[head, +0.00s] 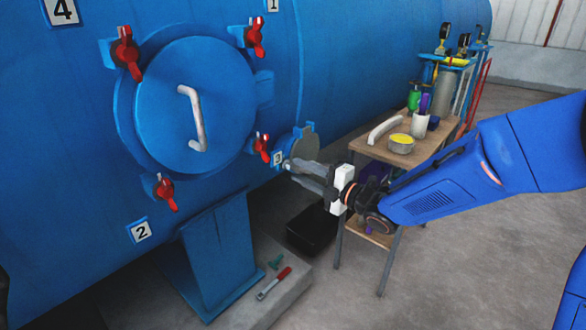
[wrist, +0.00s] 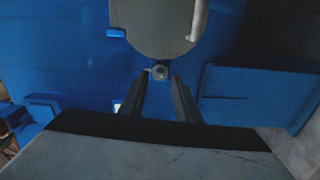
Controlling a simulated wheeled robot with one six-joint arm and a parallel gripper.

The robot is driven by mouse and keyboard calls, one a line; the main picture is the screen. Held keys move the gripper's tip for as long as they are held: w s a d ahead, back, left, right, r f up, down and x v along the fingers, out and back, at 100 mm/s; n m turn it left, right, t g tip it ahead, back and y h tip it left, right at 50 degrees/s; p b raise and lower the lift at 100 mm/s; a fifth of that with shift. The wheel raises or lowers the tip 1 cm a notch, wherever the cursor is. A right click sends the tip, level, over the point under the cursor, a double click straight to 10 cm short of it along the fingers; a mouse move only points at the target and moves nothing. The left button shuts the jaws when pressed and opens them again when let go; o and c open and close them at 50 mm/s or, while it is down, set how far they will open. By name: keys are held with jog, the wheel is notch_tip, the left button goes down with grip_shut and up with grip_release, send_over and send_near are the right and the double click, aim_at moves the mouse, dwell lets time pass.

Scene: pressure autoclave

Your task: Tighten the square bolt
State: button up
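The square bolt (wrist: 160,72) is a small grey head at the lower edge of a round grey cover (wrist: 158,24) in the wrist view. The cover also shows on the blue vessel in the head view (head: 304,146), where the bolt cannot be made out behind my fingers. My gripper (wrist: 160,78) is open, with two dark fingers apart and nothing between them. The bolt appears between the fingertips or just past them, with gaps on both sides. In the head view my gripper (head: 288,167) reaches left to the cover's lower edge.
A large round blue door (head: 165,105) with a pale handle and red clamps (head: 127,52) is to the left. A wooden side table (head: 375,148) with cups and a tin stands behind my arm. A red-handled tool (head: 273,283) lies on the plinth. A black box (head: 312,230) is below.

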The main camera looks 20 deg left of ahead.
aim_at(290, 166)
jog(key=shift+x, duration=1.85)
jog(key=shift+c, duration=0.3)
jog(key=c, duration=0.6)
jog(key=shift+c, duration=0.2)
jog(key=shift+m, duration=2.5)
jog(key=o, duration=0.7)
